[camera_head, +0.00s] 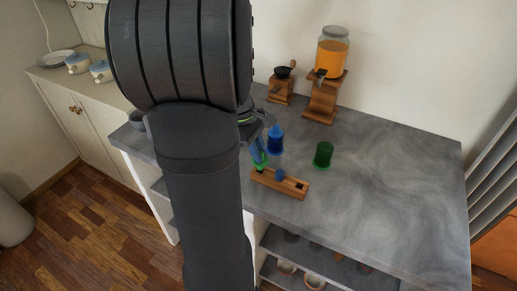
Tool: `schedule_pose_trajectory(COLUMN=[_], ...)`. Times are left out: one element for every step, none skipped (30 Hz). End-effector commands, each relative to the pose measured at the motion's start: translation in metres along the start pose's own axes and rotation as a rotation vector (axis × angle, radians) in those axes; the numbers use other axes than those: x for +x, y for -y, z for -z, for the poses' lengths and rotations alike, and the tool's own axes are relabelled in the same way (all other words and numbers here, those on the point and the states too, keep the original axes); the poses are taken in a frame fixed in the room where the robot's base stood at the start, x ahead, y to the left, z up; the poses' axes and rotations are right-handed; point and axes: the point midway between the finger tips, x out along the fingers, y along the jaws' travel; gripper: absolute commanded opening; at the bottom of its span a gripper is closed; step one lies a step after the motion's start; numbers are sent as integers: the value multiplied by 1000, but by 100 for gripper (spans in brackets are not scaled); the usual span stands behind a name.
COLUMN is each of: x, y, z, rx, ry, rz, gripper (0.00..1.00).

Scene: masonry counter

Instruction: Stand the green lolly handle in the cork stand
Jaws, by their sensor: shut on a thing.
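The cork stand (290,191) is a long brown block near the counter's front edge. A small blue piece (280,175) sits at its middle, and a dark hole shows toward its right end. My gripper (261,146) is above the stand's left end, partly hidden by my arm. It is shut on the green lolly handle (261,158), which points down and is slightly tilted. The handle's lower end is at or just above the stand's left end; I cannot tell whether it is in a hole.
A blue container (275,143) stands just behind the stand, and a green cup (323,155) stands to its right. A wooden grinder (281,86) and an orange-filled dispenser (331,62) stand at the back wall. The grey counter (400,185) is clear on the right.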

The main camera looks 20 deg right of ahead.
Motion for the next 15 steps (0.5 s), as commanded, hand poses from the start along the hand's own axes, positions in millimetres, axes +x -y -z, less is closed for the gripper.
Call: schedule_pose_trajectory(x=[1,2,3,4,4,6,6,7,8,9,9,10,11,12,13], y=[0,0,0,0,0,0,0,0,0,0,0,0,0,0,0], z=[0,1,1,1,2,2,2,2,3,3,3,4,4,4,4], rx=[0,0,0,0,0,0,0,0,0,0,0,0,0,0,0], ry=[1,1,1,1,1,1,1,1,1,1,1,1,1,1,1], rz=[1,1,1,1,1,1,2,1,1,1,1,1,1,1,1], gripper=[0,0,0,0,0,0,0,0,0,0,0,0,0,0,0])
